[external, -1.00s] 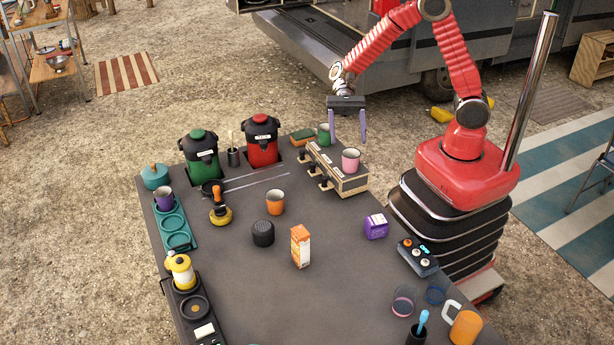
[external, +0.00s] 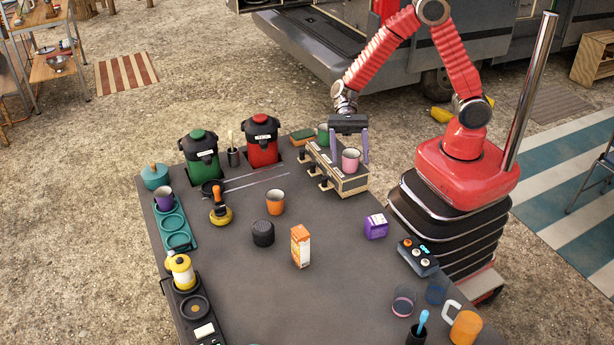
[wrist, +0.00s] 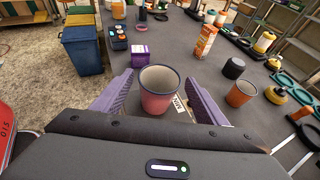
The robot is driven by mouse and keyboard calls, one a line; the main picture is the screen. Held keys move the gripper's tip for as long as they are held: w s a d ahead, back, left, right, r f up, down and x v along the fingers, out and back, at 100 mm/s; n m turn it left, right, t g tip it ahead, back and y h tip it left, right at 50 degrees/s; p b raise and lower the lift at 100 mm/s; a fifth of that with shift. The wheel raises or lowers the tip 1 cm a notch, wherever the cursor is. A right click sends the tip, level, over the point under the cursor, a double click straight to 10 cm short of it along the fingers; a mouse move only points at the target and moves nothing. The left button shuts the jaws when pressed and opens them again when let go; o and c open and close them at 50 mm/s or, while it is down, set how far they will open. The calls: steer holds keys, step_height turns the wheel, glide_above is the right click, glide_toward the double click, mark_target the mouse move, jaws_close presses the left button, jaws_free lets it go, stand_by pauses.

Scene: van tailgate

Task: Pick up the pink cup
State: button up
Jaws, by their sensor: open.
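The pink cup (external: 351,160) stands upright on top of a small wooden rack (external: 345,184) at the table's far right corner. My gripper (external: 349,158) is open, with its purple fingers lowered to about the cup's height. In the wrist view the pink cup (wrist: 158,92) sits between the two spread fingers, nearer their tips, with a gap on each side.
A green cup (external: 323,133) stands just behind the rack, close to my gripper. An orange cup (external: 275,202), an orange carton (external: 301,246) and a purple carton (external: 376,226) stand on the table. Red (external: 262,140) and green (external: 199,156) dispensers are to the left.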

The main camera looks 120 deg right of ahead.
mark_target(351, 165)
steer(key=shift+x, duration=2.35)
steer(key=shift+s+d+f, duration=0.1)
steer(key=shift+f, duration=0.05)
steer(key=shift+c, duration=0.2)
steer(key=c, duration=1.1)
